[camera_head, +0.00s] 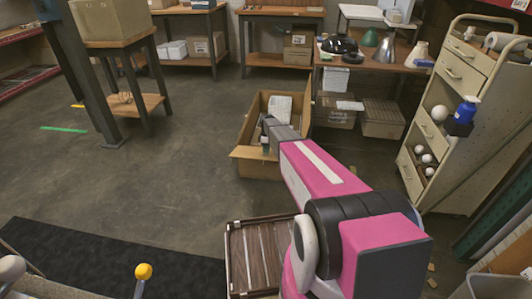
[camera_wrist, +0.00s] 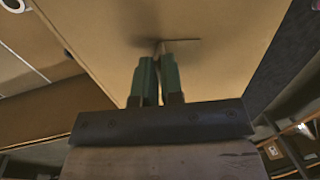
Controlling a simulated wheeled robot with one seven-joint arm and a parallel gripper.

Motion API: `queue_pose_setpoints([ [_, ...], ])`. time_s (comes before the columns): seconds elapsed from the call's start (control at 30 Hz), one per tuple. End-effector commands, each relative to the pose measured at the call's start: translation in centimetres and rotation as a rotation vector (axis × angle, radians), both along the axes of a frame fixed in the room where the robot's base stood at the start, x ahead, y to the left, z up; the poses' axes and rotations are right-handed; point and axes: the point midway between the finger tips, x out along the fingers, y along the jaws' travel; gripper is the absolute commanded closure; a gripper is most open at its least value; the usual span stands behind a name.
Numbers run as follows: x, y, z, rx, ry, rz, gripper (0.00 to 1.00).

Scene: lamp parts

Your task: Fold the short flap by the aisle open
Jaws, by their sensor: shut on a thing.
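An open cardboard box (camera_head: 247,128) stands on the floor in the middle of the head view. Its near short flap (camera_head: 250,154) hangs outward at the end toward me, and a tall flap stands up along its right side. My gripper (camera_head: 265,147) is at the near end of the box, pointing down. In the wrist view my gripper (camera_wrist: 157,75) has its two green fingers close together, shut on a thin cardboard flap (camera_wrist: 158,48), with a broad tan cardboard face (camera_wrist: 225,50) around it. The exact grip is partly hidden by the fingers.
A white and grey packet (camera_head: 281,106) lies inside the box. A table with lamp parts (camera_head: 385,60) stands behind, with cartons beneath. A cream drawer cart (camera_head: 450,120) stands at right. A slatted crate (camera_head: 255,250) is near me.

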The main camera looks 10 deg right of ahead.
Motion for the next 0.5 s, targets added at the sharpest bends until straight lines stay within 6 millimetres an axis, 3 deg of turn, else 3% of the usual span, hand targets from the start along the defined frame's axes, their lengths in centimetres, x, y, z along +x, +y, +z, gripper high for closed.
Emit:
queue_pose_setpoints([
  [0.03, 0.80, -0.31, 0.00, -0.007, -0.015, 0.000, 1.00],
  [0.5, 1.17, -0.49, 0.13, -0.009, -0.014, 0.001, 1.00],
])
